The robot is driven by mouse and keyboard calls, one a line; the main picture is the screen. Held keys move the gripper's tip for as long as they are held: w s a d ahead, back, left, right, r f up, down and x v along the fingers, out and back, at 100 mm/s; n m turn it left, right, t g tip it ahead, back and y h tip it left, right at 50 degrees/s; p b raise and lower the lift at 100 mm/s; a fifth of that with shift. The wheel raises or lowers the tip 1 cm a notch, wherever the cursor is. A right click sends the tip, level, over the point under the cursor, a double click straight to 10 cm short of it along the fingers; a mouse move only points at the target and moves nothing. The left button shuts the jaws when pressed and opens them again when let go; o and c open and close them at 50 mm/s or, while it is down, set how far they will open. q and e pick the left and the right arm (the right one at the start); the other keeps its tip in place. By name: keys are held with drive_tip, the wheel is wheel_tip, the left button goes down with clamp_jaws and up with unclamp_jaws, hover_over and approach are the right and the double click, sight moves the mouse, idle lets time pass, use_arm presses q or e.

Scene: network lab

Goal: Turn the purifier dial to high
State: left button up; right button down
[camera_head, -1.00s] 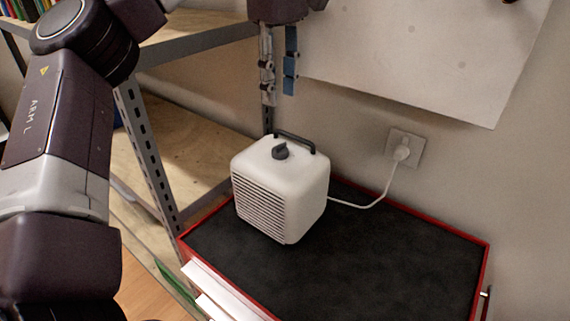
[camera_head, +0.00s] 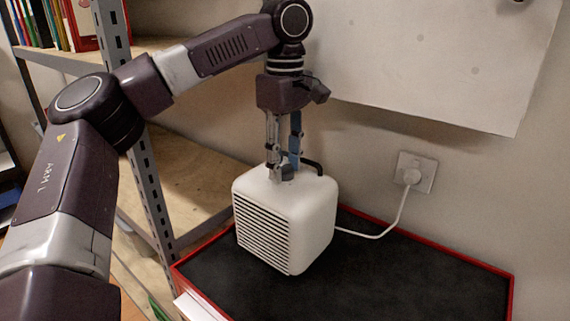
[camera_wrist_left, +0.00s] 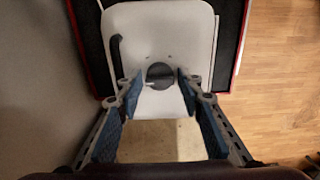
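The white purifier (camera_head: 305,222) is a rounded box with a slatted front, and its dark round dial (camera_head: 288,173) is on the top. My left gripper (camera_head: 282,172) points straight down at the dial, its fingertips close to the top face. In the left wrist view the open fingers (camera_wrist_left: 160,88) stand on either side of the dial (camera_wrist_left: 160,73), with a gap on each side. A small pale mark shows at the dial's lower left. I cannot read any setting labels. My right gripper is not in view.
The purifier stands on a black-topped cart with a red rim (camera_head: 440,250). A white cord (camera_head: 372,235) runs to a wall socket (camera_head: 416,172). A metal shelf post (camera_head: 150,195) stands to the left. The cart's right side is clear.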

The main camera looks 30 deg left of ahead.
use_arm(q)
drive_tip(key=shift+c, duration=0.3)
drive_tip(key=c, duration=0.8)
drive_tip(key=shift+r+m+p, duration=0.1)
drive_tip(key=shift+m+p, duration=0.3)
drive_tip(key=shift+p, duration=0.5)
drive_tip(key=m+p, duration=0.7)
drive_tip(key=p, duration=0.4)
drive_tip(key=m+p, duration=0.6)
drive_tip(key=p, duration=0.6)
drive_tip(key=shift+r+m, duration=0.2)
drive_tip(key=shift+m, duration=0.2)
drive_tip(key=m+p, duration=0.2)
drive_tip(key=shift+f+m, duration=0.2)
drive_tip(key=shift+m, duration=0.2)
drive_tip(key=m, duration=0.2)
drive_tip(key=shift+f+m, duration=0.1)
drive_tip(key=shift+m, duration=1.7)
